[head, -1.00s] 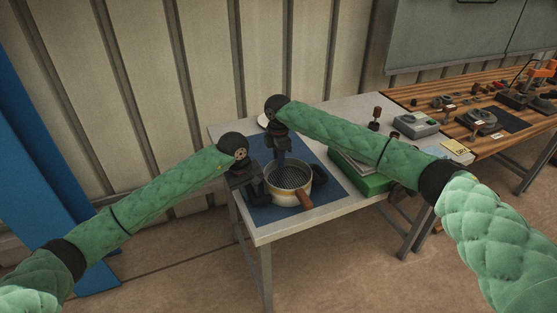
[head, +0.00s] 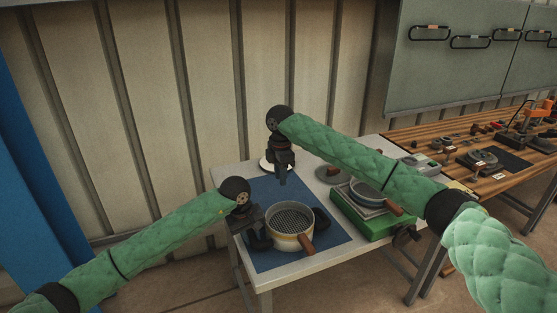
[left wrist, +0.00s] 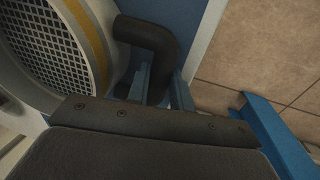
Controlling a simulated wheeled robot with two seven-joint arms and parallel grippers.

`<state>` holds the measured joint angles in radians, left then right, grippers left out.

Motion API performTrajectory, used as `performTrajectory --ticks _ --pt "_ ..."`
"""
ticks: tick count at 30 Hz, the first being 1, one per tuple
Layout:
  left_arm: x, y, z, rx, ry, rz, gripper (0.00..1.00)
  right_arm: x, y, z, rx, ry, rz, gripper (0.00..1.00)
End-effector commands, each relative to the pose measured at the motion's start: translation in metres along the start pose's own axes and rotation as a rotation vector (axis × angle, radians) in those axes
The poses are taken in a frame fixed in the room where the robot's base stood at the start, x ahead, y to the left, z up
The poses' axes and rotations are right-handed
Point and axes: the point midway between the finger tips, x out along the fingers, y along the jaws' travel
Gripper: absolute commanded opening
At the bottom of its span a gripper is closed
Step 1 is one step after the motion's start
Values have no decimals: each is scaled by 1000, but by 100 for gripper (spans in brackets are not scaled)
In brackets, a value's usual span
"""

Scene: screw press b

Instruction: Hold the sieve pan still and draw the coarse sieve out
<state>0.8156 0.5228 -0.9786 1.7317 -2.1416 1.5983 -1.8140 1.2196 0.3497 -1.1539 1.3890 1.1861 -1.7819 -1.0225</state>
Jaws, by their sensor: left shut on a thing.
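The sieve pan (head: 291,240) is a round cream pan with a yellow band, on the blue mat. A dark mesh, the coarse sieve (head: 292,217), shows inside it. It also shows in the left wrist view (left wrist: 45,45). A brown handle (head: 306,243) juts from the pan's front right. My left gripper (head: 262,238) is shut on the pan's black left side handle (left wrist: 150,35), with a finger on either side of it in the left wrist view. My right gripper (head: 283,181) points down above and behind the pan, clear of its rim, with no sieve in it. Its finger gap is unclear.
The blue mat (head: 262,193) covers the left part of the white table (head: 266,274). To the right stands a green box (head: 372,220) with another brown-handled pan (head: 365,189) on it. A round grey lid-like thing (head: 330,174) lies behind. A wooden bench holds several tools.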

Motion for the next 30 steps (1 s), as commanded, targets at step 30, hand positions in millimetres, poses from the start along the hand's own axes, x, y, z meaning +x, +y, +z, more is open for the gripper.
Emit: performTrajectory --ticks 30 --pt "0 0 0 0 0 0 0 110 0 0 -2 0 -1 28"
